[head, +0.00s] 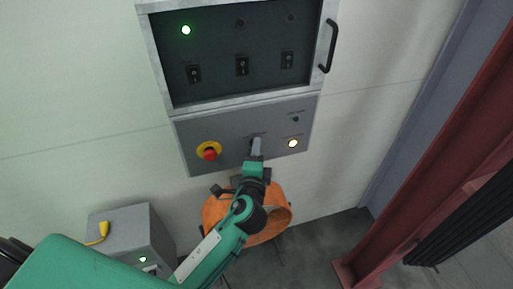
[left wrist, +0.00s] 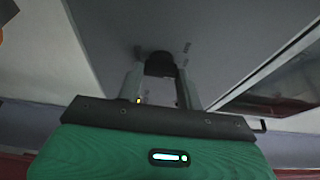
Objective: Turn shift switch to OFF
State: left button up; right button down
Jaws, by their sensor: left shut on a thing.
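The shift switch is a dark knob (left wrist: 160,64) on the sloped grey control panel (head: 225,130). In the head view my left gripper (head: 256,146) reaches up to the panel and covers most of the switch. In the left wrist view the two fingers of my left gripper (left wrist: 160,82) stand on either side of the knob, shut on it. The switch's labels are too small and blurred to read, so its position cannot be told. My right gripper is not in view.
Left of the switch is a red emergency button (head: 209,152) on a yellow ring. A framed cabinet (head: 215,85) with a black handle (head: 329,47) is above. An orange spool (head: 282,212) lies below.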

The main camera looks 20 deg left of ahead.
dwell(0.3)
pick_arm(q)
jog(key=o, duration=1)
jog(key=b+v, duration=0.5)
jog(key=v, duration=0.9)
jog(key=shift+w, duration=0.1)
